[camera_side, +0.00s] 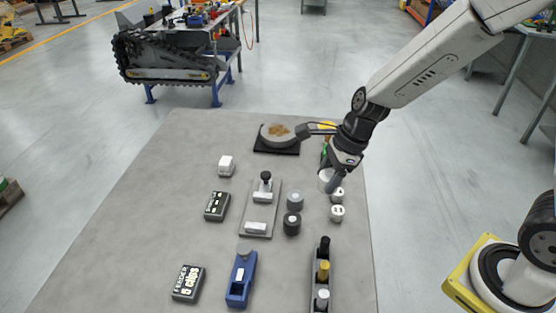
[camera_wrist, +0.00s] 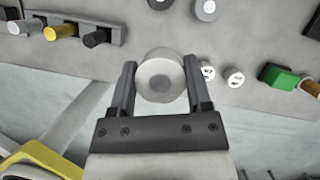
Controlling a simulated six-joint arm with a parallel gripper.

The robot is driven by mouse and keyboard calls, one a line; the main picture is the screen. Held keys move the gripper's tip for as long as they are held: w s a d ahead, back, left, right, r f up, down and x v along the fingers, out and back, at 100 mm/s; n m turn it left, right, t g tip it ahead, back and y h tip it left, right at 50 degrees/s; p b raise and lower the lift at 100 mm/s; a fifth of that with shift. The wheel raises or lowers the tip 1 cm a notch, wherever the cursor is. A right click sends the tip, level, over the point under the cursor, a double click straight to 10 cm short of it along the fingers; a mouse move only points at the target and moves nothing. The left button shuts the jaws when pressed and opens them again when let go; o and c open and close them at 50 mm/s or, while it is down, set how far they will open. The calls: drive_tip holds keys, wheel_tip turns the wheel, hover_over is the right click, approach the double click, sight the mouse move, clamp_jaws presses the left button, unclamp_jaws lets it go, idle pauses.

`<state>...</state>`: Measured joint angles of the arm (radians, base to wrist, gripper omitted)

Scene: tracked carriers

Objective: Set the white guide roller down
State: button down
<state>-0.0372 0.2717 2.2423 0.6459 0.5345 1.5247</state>
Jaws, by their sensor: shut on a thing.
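The white guide roller (camera_wrist: 163,80) is a short, pale cylinder with a grey round centre on its end face, seen in the wrist view. My gripper (camera_wrist: 160,88) is shut on it, with one dark finger on each side. In the side view the roller (camera_side: 325,180) hangs at my gripper (camera_side: 331,183) over the right part of the grey table (camera_side: 120,235), partly hidden by the fingers. It looks raised off the table, but the height is hard to tell.
Two small white pieces (camera_side: 337,213) stand close by the roller. A grey roller (camera_side: 295,200) and a black roller (camera_side: 292,225) stand to the left, beside a plate fixture (camera_side: 256,213). A rack (camera_side: 312,262) of cylinders is nearer the front. The table's right edge is close.

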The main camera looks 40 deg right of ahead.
drive_tip(key=s+a+r+n+g, duration=0.1)
drive_tip(key=s+a+n+g, duration=0.2)
drive_tip(key=a+n, duration=0.4)
drive_tip(key=shift+a+n+g, duration=0.25)
drive_tip(key=shift+n+g, duration=0.45)
drive_tip(key=shift+n, duration=1.9)
drive_tip(key=shift+r, duration=0.1)
drive_tip(key=w+a+f, duration=0.1)
drive_tip(key=w+f, duration=0.1)
drive_tip(key=w, duration=0.2)
drive_tip(key=w+a+f, duration=0.1)
drive_tip(key=w+f, duration=0.2)
drive_tip(key=w, duration=0.1)
drive_tip(key=w+a+f, duration=0.2)
drive_tip(key=w+f, duration=0.1)
drive_tip(key=w, duration=0.1)
drive_tip(key=shift+f, duration=0.25)
drive_tip(key=shift+w+f, duration=0.4)
drive_tip(key=shift+w+a+f, duration=0.15)
drive_tip(key=shift+w+f, duration=0.1)
drive_tip(key=shift+f, duration=1.6)
